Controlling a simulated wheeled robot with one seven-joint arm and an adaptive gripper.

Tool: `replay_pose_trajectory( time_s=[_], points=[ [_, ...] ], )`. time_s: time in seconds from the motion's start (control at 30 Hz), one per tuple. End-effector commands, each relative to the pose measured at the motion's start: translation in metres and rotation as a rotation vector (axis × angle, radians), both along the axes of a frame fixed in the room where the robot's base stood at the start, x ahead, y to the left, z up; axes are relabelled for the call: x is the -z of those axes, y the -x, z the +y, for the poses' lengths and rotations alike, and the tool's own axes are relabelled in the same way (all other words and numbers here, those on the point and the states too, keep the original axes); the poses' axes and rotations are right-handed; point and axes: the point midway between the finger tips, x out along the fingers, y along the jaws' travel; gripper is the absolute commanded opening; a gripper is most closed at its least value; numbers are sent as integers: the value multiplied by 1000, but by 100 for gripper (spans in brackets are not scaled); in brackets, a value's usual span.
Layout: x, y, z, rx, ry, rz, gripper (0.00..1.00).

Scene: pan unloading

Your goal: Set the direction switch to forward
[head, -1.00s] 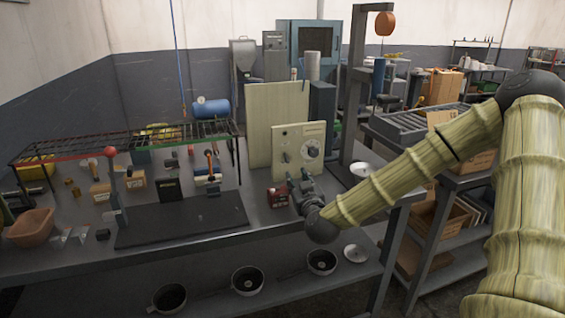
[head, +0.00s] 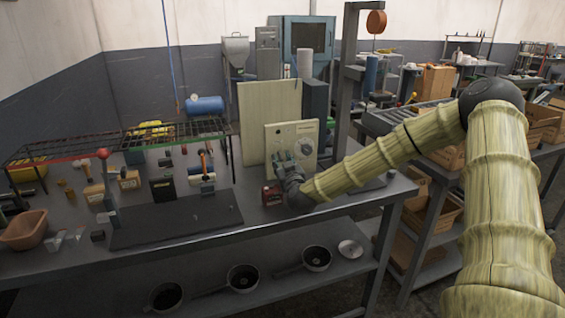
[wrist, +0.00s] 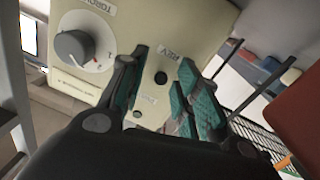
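The cream control panel (head: 303,132) stands upright at the back of the bench; it fills much of the wrist view (wrist: 115,22). The wrist view shows a small dark round part (wrist: 161,78), apparently the direction switch, between two small labels. Its setting cannot be read. A grey dial knob (wrist: 74,47) sits beside it on a white disc. My gripper (wrist: 160,92) is open, its teal-padded fingers apart on either side of the dark part, with nothing held. In the head view my gripper (head: 282,158) is at the panel's lower left and hides the switch.
A red box (head: 271,195) stands on the bench just below my gripper. A black mat (head: 175,220) lies to the left. A wire rack (head: 120,140) stands farther left, with small items below it. A dark post (head: 345,85) rises right of the panel.

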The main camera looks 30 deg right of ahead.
Motion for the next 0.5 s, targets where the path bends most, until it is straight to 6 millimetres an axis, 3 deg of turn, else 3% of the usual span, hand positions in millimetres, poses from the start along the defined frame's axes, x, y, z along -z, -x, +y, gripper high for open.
replay_pose_trajectory(
  time_s=[0.3,0.5],
  points=[
    [0,-2,-1,0,0,0,32],
    [0,-2,-1,0,0,0,0]
  ],
)
